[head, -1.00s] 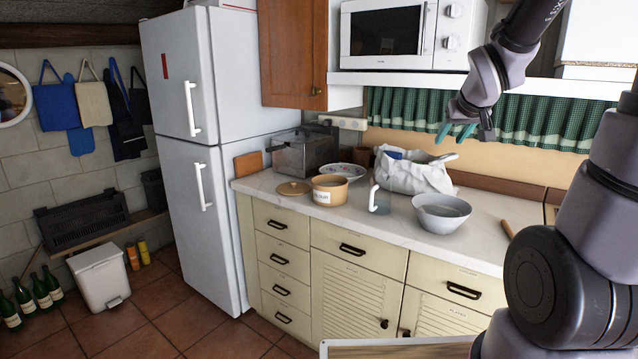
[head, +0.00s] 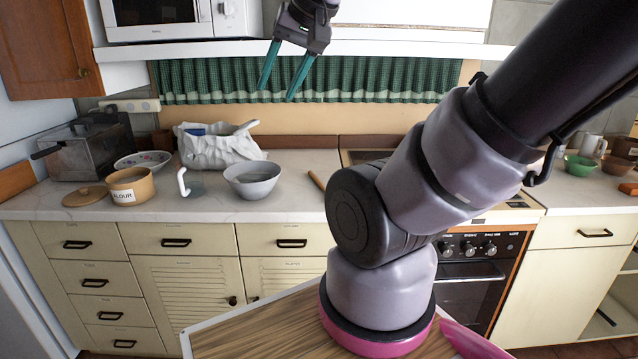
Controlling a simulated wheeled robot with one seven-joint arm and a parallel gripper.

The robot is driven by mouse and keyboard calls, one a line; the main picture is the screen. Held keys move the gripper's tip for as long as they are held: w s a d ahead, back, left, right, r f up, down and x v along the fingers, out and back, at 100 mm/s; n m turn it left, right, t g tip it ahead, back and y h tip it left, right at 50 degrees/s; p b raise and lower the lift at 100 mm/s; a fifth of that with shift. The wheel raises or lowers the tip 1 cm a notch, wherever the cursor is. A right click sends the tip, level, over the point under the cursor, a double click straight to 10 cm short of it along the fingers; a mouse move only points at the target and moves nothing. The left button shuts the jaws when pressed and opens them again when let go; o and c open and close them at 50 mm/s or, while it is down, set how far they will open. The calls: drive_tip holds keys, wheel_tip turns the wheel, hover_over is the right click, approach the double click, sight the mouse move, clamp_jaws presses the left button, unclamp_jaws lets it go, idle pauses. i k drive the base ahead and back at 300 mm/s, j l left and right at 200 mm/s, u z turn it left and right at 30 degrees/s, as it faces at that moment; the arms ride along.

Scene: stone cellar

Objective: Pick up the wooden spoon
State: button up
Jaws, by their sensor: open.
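A wooden stick (head: 316,180), which looks like the spoon's handle, lies on the white countertop (head: 100,211) to the right of a grey bowl. Its far part is not clearly visible beside my arm. My gripper (head: 278,82) is open and empty, with two teal fingers pointing down. It is high above the counter, in front of the green curtain, and well apart from the stick.
A shelf (head: 400,45) runs above the curtain. A stove (head: 473,268) is behind my arm at right.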

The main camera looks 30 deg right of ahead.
sight(313, 177)
drive_tip(key=z, duration=0.75)
